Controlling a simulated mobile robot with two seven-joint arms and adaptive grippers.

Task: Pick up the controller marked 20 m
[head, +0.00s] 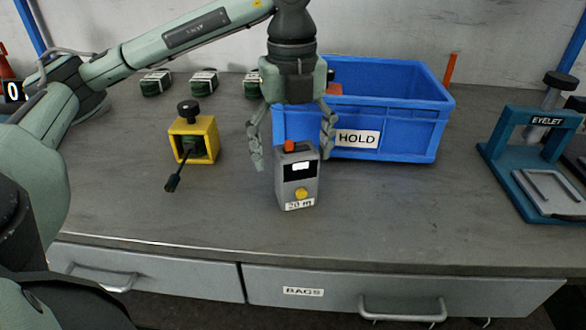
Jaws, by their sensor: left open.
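The grey controller (298,178) stands upright on the bench in the middle of the head view. It has a dark screen, a yellow round button, an orange-red piece on top and a label reading 20 m at its foot. My left gripper (294,158) points down over it, fingers spread apart, one to each side of the controller's top as seen here. The fingers hold nothing. Whether the fingertips are level with the controller or behind it is hard to tell. My right gripper is not in view.
A blue bin (400,105) labelled HOLD stands right behind the controller. A yellow fixture (207,138) with a black knob is at left. A teal EYELET press (530,165) is at right. Several dark green bundles (204,82) lie at the back. The bench (400,220) is clear in front.

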